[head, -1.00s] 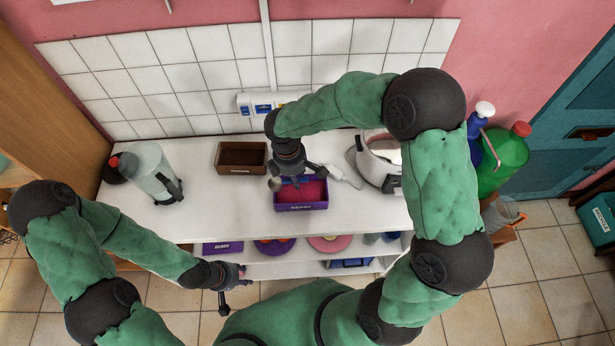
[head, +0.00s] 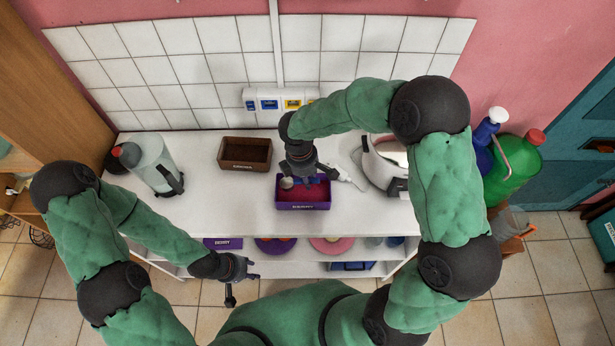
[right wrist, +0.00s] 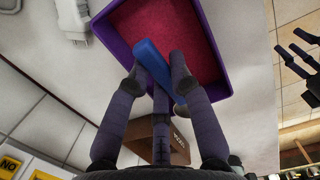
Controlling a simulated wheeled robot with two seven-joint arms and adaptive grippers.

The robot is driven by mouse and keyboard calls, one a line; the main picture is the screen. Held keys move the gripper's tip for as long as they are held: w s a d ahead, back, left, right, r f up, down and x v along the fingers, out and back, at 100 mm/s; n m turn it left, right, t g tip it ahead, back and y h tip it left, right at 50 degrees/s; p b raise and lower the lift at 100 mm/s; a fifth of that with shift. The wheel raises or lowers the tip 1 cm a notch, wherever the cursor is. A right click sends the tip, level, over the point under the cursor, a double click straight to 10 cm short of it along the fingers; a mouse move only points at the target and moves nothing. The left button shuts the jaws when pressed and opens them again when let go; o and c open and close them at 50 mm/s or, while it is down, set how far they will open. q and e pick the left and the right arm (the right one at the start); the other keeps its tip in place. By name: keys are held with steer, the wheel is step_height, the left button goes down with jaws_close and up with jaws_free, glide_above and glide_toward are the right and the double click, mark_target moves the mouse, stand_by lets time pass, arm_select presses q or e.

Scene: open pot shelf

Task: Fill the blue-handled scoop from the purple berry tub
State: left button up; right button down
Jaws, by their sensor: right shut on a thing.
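The purple berry tub (head: 303,206), filled with crimson-red contents, stands at the front middle of the white counter. It also shows in the right wrist view (right wrist: 222,62). My right gripper (head: 303,180) is over the tub, shut on the blue handle of the scoop (right wrist: 150,62). The handle lies across between the fingertips in the right wrist view. The scoop's small metal bowl (head: 287,183) is at the tub's left end in the head view and looks empty; its exact height over the contents is unclear. My left gripper (head: 240,278) is open and empty in front of the counter.
A brown tub (head: 245,168) stands behind left of the purple tub. Bottles (head: 510,165) stand beyond the right end. The counter between canister and tubs is clear.

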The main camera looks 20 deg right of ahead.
steer(key=shift+f+b, duration=1.6)
steer(key=shift+f, duration=0.95)
steer(key=shift+r, duration=0.15)
steer(key=shift+r+p, duration=3.4)
steer(key=shift+r, duration=0.75)
